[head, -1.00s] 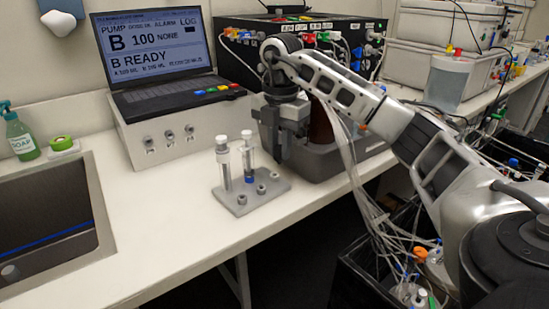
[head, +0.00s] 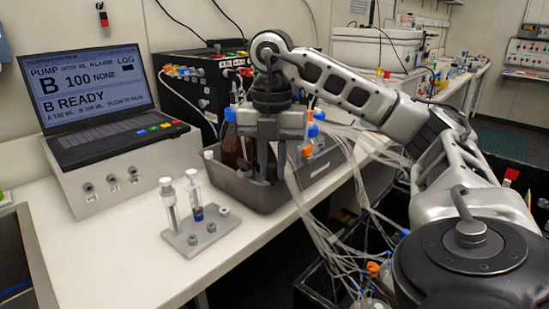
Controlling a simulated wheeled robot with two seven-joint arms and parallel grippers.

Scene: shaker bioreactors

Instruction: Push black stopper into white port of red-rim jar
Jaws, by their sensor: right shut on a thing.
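My right gripper (head: 264,176) points down over the grey tray of bottles, in the middle of the head view. Its fingers are shut on a small dark thing, which I take for the black stopper; it is too small and shaded to make out clearly. I cannot make out the red-rim jar or its white port in this view. My left gripper is not in view.
The grey tray (head: 327,173) holds brown bottles (head: 231,148) with blue and orange caps. A grey stand (head: 188,240) with syringes is left of it. A laptop (head: 88,95) sits behind. Clear tubes hang over the counter's right edge.

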